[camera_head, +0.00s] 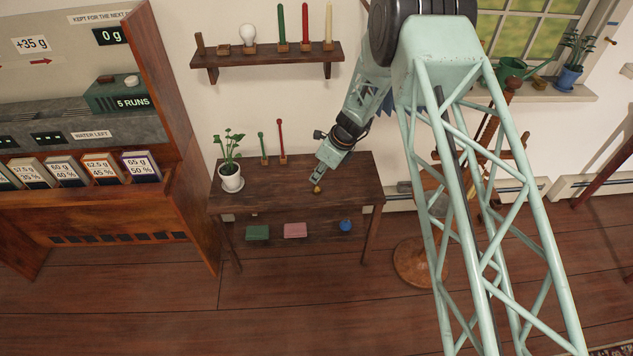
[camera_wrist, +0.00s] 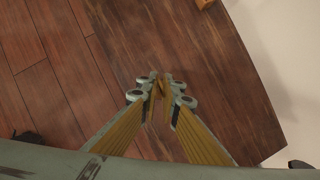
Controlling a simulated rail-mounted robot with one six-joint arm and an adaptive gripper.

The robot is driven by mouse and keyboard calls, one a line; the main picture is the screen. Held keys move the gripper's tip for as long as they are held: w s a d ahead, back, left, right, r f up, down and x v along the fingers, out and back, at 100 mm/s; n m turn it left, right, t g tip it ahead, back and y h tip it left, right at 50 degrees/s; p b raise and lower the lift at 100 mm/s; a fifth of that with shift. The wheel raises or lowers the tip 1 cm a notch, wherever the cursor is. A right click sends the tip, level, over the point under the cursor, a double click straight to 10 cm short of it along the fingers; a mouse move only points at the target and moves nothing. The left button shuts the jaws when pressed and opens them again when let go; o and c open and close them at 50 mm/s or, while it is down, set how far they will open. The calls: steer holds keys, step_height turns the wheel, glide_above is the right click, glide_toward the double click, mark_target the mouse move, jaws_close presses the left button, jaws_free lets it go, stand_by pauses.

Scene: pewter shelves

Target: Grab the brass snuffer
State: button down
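The brass snuffer (camera_head: 317,189) shows in the head view as a small gold-coloured shape on or just above the dark wooden table (camera_head: 350,170). My gripper (camera_head: 317,182) points down at it, with the fingertips right at the snuffer. In the wrist view, the fingertips of my gripper (camera_wrist: 160,84) are close together, with narrow brass-coloured surfaces between them. I cannot tell there which part is snuffer and which is finger pad, or whether the fingers grip it.
A potted plant (camera_head: 231,178), a green candle (camera_head: 263,147) and a red candle (camera_head: 281,140) stand at the back of the table. A wall shelf (camera_head: 268,58) with candles hangs above. A wooden cabinet (camera_head: 190,150) stands left. The table's front is mostly clear.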

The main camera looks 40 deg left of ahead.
steer(key=shift+r, duration=0.15)
steer(key=shift+r+p, duration=0.7)
steer(key=shift+r, duration=0.95)
steer(key=s+d+r, duration=0.1)
steer(key=s+d, duration=0.8)
steer(key=d, duration=0.3)
steer(key=shift+s+d+r+b, duration=0.2)
steer(key=shift+s+d+b, duration=0.1)
steer(key=shift+s, duration=0.1)
